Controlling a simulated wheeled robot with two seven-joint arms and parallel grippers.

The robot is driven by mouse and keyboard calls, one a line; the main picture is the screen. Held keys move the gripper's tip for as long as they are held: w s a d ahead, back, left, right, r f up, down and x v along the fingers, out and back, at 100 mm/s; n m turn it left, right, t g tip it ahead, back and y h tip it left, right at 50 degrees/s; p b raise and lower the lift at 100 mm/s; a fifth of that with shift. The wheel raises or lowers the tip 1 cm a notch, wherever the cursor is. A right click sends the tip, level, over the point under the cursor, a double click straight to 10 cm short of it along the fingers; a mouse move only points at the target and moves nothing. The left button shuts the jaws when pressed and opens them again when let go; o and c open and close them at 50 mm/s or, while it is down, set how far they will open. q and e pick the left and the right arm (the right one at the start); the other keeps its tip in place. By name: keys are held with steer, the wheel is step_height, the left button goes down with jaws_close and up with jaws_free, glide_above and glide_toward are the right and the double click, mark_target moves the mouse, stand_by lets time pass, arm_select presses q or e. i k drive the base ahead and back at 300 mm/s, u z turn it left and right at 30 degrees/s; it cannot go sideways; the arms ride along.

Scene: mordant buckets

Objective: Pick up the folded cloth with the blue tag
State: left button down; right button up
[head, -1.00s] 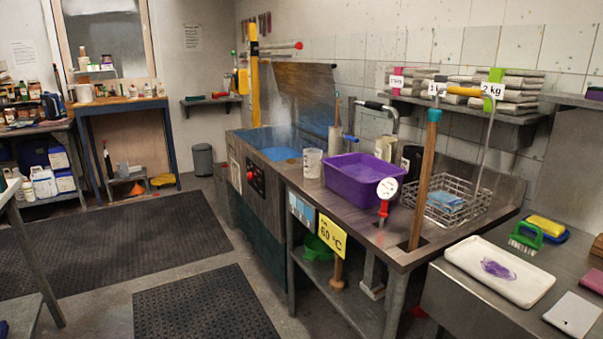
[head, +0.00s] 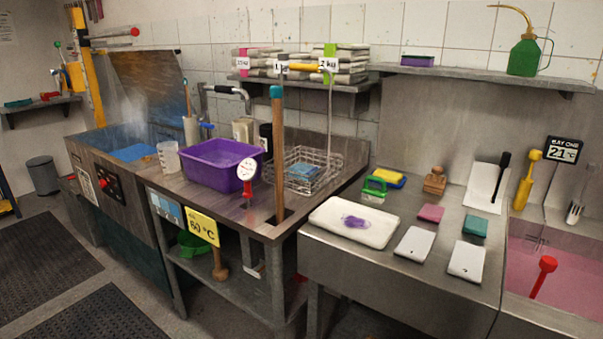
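Stacks of folded grey-white cloths lie on the wall shelf: a left stack (head: 258,62) with a pink tag, and a right stack (head: 347,65) with a green tag and a white "2 kg" label. A further white label stands between them, partly hidden by a yellow handle. I cannot make out a blue tag on any cloth. A blue folded item (head: 303,172) lies in the wire basket (head: 325,160); I cannot tell if it is cloth. Neither of my grippers is in view.
A purple tub (head: 222,165) and an upright wooden pole (head: 278,150) stand in front of the shelf. The right counter holds a white tray (head: 354,222), a green brush (head: 374,188) and small pads. A pink-filled basin (head: 555,275) is at far right.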

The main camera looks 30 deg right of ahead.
mark_target(300, 168)
steer(key=u, duration=0.8)
steer(key=i, duration=1.65)
steer(key=z, duration=2.75)
